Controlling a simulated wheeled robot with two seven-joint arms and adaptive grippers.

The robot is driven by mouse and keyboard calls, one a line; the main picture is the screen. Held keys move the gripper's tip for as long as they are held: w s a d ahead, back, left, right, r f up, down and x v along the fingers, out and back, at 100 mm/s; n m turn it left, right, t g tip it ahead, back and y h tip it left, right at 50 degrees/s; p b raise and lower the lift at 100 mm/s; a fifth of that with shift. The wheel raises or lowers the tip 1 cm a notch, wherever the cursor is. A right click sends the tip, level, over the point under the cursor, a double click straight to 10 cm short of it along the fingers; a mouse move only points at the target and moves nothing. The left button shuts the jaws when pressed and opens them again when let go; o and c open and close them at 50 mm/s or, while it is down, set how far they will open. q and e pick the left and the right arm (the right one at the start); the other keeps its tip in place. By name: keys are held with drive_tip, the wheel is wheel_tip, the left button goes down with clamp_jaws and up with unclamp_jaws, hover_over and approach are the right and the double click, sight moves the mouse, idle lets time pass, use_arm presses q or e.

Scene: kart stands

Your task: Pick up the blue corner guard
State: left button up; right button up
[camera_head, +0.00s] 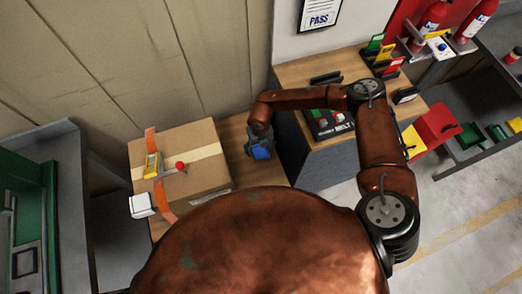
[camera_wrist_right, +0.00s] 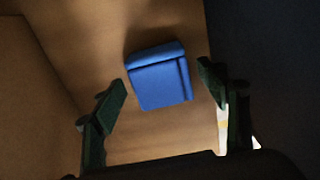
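The blue corner guard (camera_wrist_right: 160,80) lies on a wooden surface in the right wrist view, a little tilted in the picture. In the head view a small part of the blue guard (camera_head: 261,153) shows beneath my right gripper (camera_head: 257,140). In the wrist view my right gripper (camera_wrist_right: 160,100) is open, with one dark green finger on each side of the guard and gaps between. The guard appears to lie between or just beyond the fingertips. I cannot tell how far above the surface the fingers are. My left gripper is not in view.
A cardboard box (camera_head: 205,150) with an orange strap stands left of the guard. A grey cabinet (camera_head: 335,155) with a wooden top (camera_head: 300,72) stands close on its right, bearing a dark control box (camera_head: 330,124). The wooden surface between them is narrow.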

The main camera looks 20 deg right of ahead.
drive_tip(key=c, duration=0.7)
